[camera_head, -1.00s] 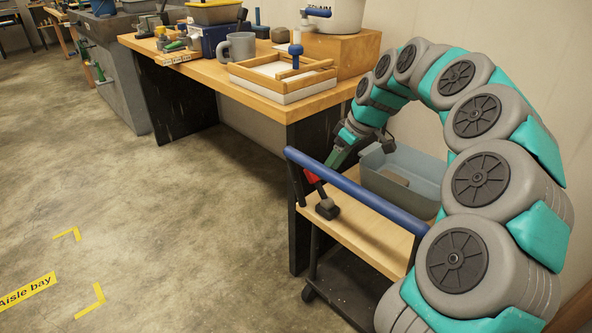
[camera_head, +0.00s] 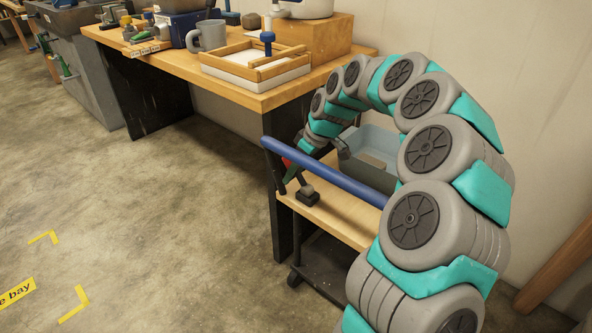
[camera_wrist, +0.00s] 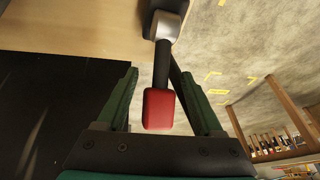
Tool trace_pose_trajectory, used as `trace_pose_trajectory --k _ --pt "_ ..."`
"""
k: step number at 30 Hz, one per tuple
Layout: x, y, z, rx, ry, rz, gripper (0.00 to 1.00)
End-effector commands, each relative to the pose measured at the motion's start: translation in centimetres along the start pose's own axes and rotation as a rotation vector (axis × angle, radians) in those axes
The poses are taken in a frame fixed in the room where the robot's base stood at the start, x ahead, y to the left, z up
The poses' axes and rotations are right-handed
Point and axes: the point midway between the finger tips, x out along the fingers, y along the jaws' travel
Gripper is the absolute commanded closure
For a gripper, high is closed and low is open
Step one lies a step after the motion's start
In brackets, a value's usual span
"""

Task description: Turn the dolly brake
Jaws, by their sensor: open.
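The dolly brake is a black lever with a red grip (camera_head: 286,161), rising from a grey block (camera_head: 308,194) at the near left end of the dolly's wooden deck (camera_head: 335,213). My gripper (camera_head: 288,176) is at the lever, just below and behind the blue handle bar (camera_head: 325,170), and partly hides the red grip. In the wrist view, my gripper (camera_wrist: 158,78) is open. The red grip (camera_wrist: 158,108) and black rod (camera_wrist: 162,65) lie between its two green fingers, with gaps on both sides. I cannot tell whether anything touches.
A grey-blue bin (camera_head: 372,155) stands on the dolly deck behind the bar. A wooden workbench (camera_head: 240,92) holding a tray (camera_head: 215,62) and a grey mug (camera_head: 210,35) is behind and left. The floor (camera_head: 150,230) at left is clear, with yellow tape marks.

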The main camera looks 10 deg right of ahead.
Motion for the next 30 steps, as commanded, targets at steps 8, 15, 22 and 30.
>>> trace_pose_trajectory --k 8,15,22,30 --pt "-0.01 0.00 0.02 0.000 -0.001 0.000 0.59" --pt "0.00 0.00 0.03 0.000 -0.001 -0.001 0.86" --pt "0.00 0.00 0.03 0.000 -0.001 -0.001 1.00" --pt "0.01 -0.02 0.03 0.000 -0.001 -0.001 1.00"
